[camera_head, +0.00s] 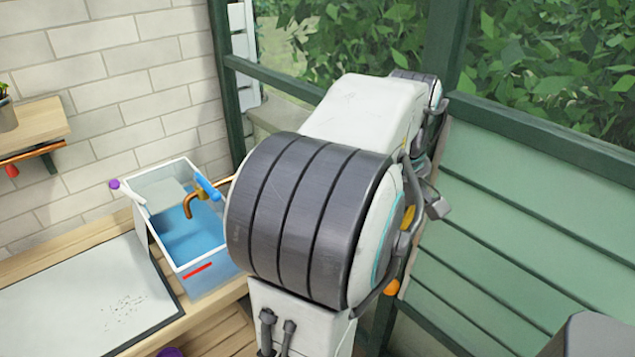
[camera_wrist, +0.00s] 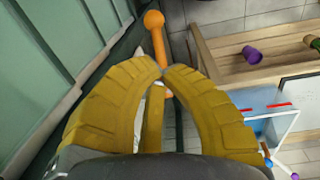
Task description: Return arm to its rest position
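My arm fills the middle of the head view, with a dark ribbed joint and white links. My gripper (camera_wrist: 162,74) has yellow fingers whose tips come together in the wrist view. A small part of yellow shows behind my arm in the head view (camera_head: 408,240). An orange rod with a round end (camera_wrist: 155,42) shows just beyond the fingertips; I cannot tell whether it touches them. An orange round end also shows low beside my arm in the head view (camera_head: 392,287).
A blue-and-white water tank (camera_head: 190,235) with a copper spout (camera_head: 190,203) stands on the wooden bench (camera_head: 60,252) at left. A grey tray (camera_head: 75,300) with dark specks lies beside it. A green panelled wall (camera_head: 520,240) stands at right. A purple cup (camera_wrist: 251,54) lies on wood.

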